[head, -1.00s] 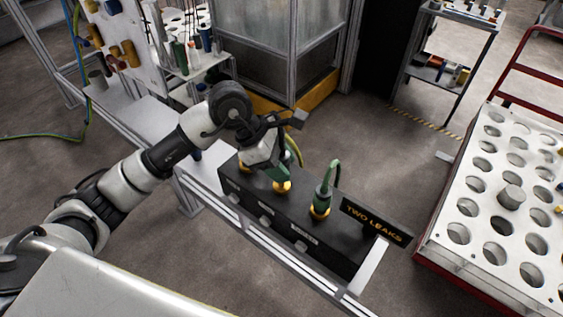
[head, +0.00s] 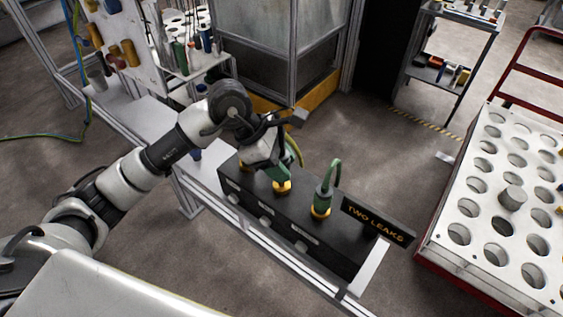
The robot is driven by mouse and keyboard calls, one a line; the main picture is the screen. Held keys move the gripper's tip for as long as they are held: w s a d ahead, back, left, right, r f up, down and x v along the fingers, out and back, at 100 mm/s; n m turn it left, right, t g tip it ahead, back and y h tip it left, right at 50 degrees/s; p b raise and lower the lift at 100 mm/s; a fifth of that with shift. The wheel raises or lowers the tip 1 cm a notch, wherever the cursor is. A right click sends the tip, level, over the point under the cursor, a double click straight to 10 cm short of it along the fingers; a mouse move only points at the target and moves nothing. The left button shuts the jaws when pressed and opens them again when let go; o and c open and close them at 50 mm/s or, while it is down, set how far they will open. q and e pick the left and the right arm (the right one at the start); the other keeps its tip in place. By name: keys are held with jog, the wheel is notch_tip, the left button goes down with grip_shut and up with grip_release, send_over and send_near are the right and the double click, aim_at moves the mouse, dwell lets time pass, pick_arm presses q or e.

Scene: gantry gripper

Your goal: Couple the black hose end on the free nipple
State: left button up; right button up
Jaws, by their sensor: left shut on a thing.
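My left gripper (head: 262,160) is low over the left part of the black manifold box (head: 335,258), shut on a hose end that it largely hides. Dark hose shows at the top of the hand, which fits the black hose end, though its tip and the nipple under it are hidden. Just right of the gripper, a green hose end (head: 286,166) stands over a yellow-collared nipple (head: 282,187). Further right, another green hose end (head: 323,197) stands upright on a yellow-collared nipple (head: 320,212). I cannot tell if the held end touches a nipple. My right gripper is not in view.
A black sign reading TWO LEAKS (head: 376,219) stands at the box's right end. A yellow-green hose (head: 297,150) arcs behind the gripper. A white perforated rack (head: 470,235) stands to the right, with grey floor between. A framed cabinet (head: 275,60) stands behind.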

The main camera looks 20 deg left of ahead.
pick_arm(q)
jog(key=shift+b, duration=0.7)
dwell(0.7)
jog(key=shift+f+b, duration=1.6)
jog(key=shift+b, duration=0.2)
jog(key=o, duration=0.9)
jog(key=shift+o, duration=0.2)
jog(key=b+v, duration=0.1)
jog(key=v, duration=1)
jog(key=shift+b, duration=0.3)
